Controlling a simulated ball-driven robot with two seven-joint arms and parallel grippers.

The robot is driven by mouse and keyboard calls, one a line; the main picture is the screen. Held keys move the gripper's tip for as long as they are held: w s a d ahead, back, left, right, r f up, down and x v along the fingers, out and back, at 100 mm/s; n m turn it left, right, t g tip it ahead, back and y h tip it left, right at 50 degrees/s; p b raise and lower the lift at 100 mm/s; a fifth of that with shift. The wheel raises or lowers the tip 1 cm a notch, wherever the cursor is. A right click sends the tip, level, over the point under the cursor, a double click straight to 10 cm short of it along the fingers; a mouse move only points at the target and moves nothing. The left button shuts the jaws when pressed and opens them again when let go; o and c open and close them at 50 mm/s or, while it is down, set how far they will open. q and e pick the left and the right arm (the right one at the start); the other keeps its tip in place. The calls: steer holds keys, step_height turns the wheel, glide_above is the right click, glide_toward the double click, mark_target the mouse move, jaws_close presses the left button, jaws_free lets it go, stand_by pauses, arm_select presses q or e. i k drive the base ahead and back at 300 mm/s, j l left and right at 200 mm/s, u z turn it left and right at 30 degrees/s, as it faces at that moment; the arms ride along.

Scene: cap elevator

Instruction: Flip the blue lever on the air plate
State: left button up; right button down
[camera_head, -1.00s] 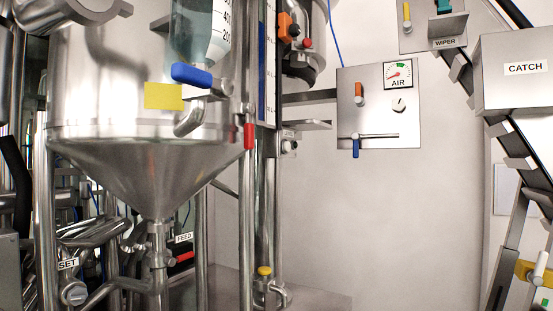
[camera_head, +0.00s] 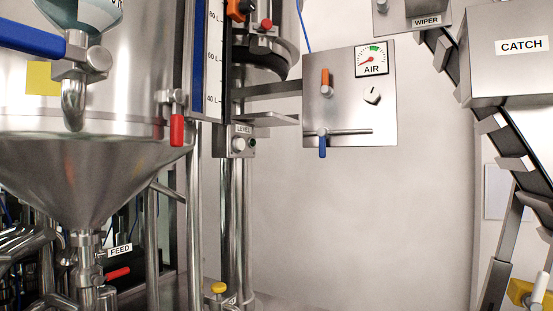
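The air plate (camera_head: 350,105) is a grey metal panel on the pale wall, right of centre in the head view. Its blue lever (camera_head: 323,146) hangs straight down at the lower left, below a round pivot at the left end of a horizontal rod (camera_head: 350,131). Above it an orange lever (camera_head: 325,77) points up. A gauge (camera_head: 372,60) marked AIR, with a red needle, sits at the top right, and a white knob (camera_head: 372,95) lies below it. Neither of my grippers shows in this view.
A steel hopper (camera_head: 90,180) with a blue-handled valve (camera_head: 30,38) and a red handle (camera_head: 176,130) fills the left. A metal bracket shelf (camera_head: 268,119) juts out left of the plate. The CATCH box (camera_head: 510,60) and slanted conveyor (camera_head: 515,150) stand right. Open space lies below the plate.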

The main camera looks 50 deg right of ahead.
mark_target(323, 133)
steer(key=l+u, duration=0.1)
steer(key=l, duration=0.5)
steer(key=k+l+u, duration=0.1)
steer(key=l, duration=0.45)
steer(key=l+u, duration=0.15)
steer(key=l, duration=0.45)
steer(key=k, duration=0.05)
